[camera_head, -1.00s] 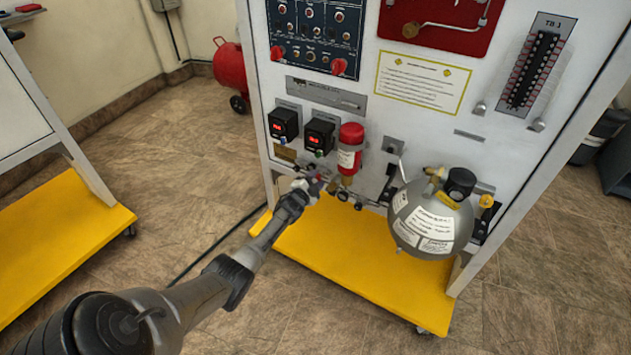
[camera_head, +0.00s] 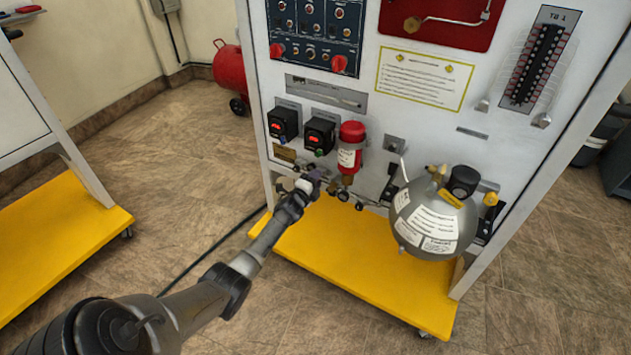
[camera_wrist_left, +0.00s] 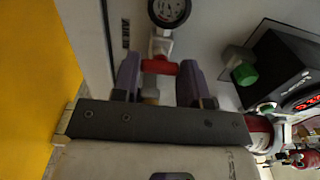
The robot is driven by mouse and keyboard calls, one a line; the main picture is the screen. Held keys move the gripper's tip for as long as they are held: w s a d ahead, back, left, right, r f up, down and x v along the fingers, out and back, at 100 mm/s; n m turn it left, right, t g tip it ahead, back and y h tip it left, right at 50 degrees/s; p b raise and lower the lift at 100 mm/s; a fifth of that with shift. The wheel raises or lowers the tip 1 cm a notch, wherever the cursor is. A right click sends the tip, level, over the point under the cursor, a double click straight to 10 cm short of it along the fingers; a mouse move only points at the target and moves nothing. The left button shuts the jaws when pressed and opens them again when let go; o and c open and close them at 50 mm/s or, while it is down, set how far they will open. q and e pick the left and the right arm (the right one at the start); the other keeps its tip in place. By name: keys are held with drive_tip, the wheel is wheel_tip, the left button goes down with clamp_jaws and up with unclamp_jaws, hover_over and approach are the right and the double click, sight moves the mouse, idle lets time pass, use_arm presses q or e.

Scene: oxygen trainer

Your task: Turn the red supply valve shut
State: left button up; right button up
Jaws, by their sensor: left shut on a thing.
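The red valve handle (camera_wrist_left: 160,67) shows in the left wrist view, on a fitting below a round pressure gauge (camera_wrist_left: 170,8). My left gripper (camera_wrist_left: 158,76) has its two purple fingers on either side of the red handle and is shut on it. In the head view my left gripper (camera_head: 312,180) is at the lower panel, left of the red cylinder (camera_head: 350,148), and it hides the valve handle there. My right gripper is not in view.
Two black display boxes (camera_head: 319,136) sit just above the gripper. A green knob (camera_wrist_left: 245,73) is near the fingers in the wrist view. A grey tank (camera_head: 430,222) stands to the right. The yellow base (camera_head: 350,262) lies below.

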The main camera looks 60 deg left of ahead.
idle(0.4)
use_arm(q)
drive_tip(key=o, duration=0.9)
drive_tip(key=shift+p+v, duration=3.65)
drive_tip(key=shift+v, duration=3.3)
